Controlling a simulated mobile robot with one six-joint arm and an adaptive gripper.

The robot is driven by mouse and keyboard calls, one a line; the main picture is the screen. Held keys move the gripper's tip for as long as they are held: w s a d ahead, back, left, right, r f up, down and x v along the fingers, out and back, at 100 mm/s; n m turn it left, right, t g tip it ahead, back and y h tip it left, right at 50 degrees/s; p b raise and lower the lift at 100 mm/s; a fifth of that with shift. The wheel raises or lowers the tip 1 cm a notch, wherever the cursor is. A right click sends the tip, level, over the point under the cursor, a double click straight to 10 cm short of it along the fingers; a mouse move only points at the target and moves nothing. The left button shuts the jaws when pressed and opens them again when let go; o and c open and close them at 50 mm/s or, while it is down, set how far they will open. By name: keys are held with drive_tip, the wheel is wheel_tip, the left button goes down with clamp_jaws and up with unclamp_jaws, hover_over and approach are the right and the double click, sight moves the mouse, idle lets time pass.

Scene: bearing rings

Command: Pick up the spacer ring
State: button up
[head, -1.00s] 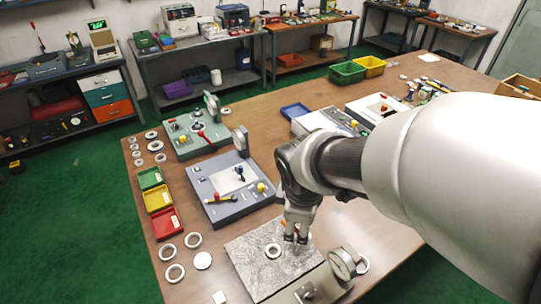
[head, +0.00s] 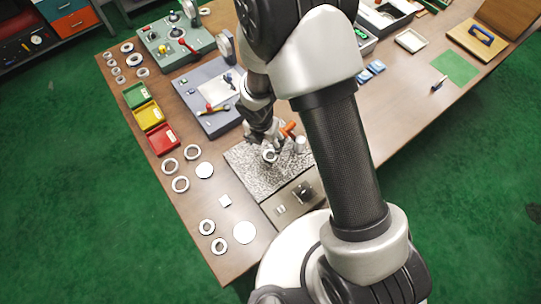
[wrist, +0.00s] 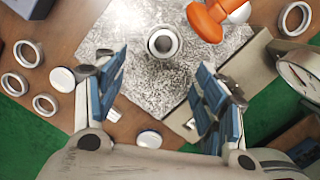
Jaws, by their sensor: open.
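A small metal ring (head: 269,156), which looks like the spacer ring, lies on the mottled grey plate (head: 245,160) on the table. In the wrist view the ring (wrist: 154,46) lies on the plate (wrist: 130,85), ahead of and roughly between my fingertips. My gripper (head: 258,138) is just behind the ring in the head view, partly hidden by my arm. In the wrist view my gripper (wrist: 160,75) has its blue-padded fingers wide apart with nothing between them. The height gap to the ring is hard to judge.
An orange-handled tool (wrist: 207,20) stands close to the ring's right. A dial gauge (wrist: 298,75) is at the right. Several loose rings (head: 180,184) and a white disc (head: 205,171) lie left of the plate, near a red tray (head: 163,139).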

drive_tip(key=b, duration=0.3)
hover_over(270, 155)
drive_tip(key=a, duration=0.1)
drive_tip(key=f, duration=0.6)
drive_tip(key=shift+s+f, duration=0.2)
drive_tip(key=shift+s, duration=0.15)
drive_tip(key=f+b, duration=0.2)
drive_tip(key=f, duration=0.1)
drive_tip(key=d+f+b, duration=0.1)
drive_tip(key=f+b, duration=0.1)
drive_tip(key=shift+w+f, duration=0.1)
drive_tip(key=shift+w, duration=0.05)
drive_tip(key=c, duration=1.3)
drive_tip(key=shift+r, duration=0.2)
drive_tip(key=shift+c, duration=0.2)
